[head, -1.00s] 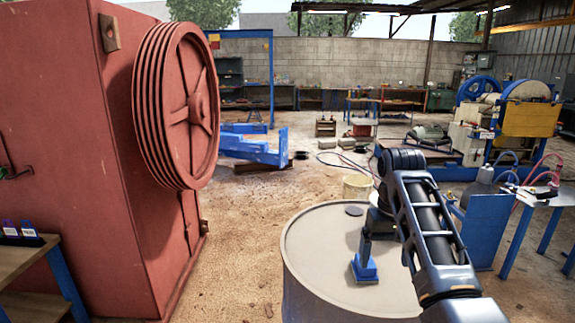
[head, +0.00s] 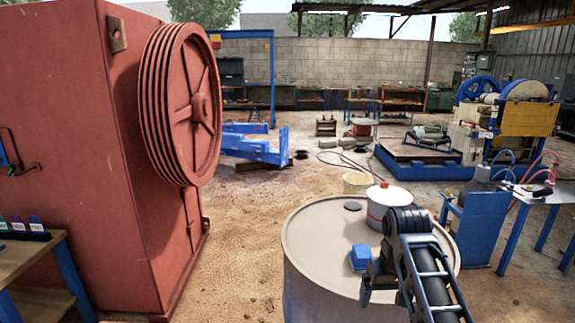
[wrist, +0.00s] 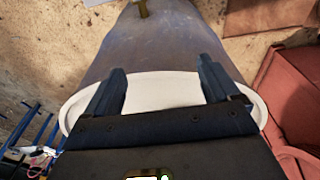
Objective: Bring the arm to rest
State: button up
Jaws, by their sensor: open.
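My arm (head: 428,278) is folded over the right front of a large drum (head: 310,262) in the head view.
A blue-legged table (head: 535,195) is right. Bare ground lies between housing and drum.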

jog(key=s+f+t, duration=0.4)
jog(key=s+f, duration=1.3)
jog(key=s, duration=0.1)
jog(key=s+t, duration=0.2)
jog(key=s, duration=0.6)
jog(key=s+r+t+b, duration=0.1)
jog(key=s+r+t, duration=0.15)
jog(key=s, duration=0.45)
jog(key=s+r+t, duration=0.1)
jog(key=s+r, duration=0.3)
jog(key=s, duration=0.3)
jog(key=s+r+t, duration=0.2)
jog(key=s+r, duration=0.3)
jog(key=r, duration=0.3)
jog(key=s+r+t, duration=0.1)
jog(key=s+r, duration=0.5)
jog(key=r, duration=0.3)
jog(key=shift+t, duration=0.35)
jog(key=shift+s+a, duration=0.1)
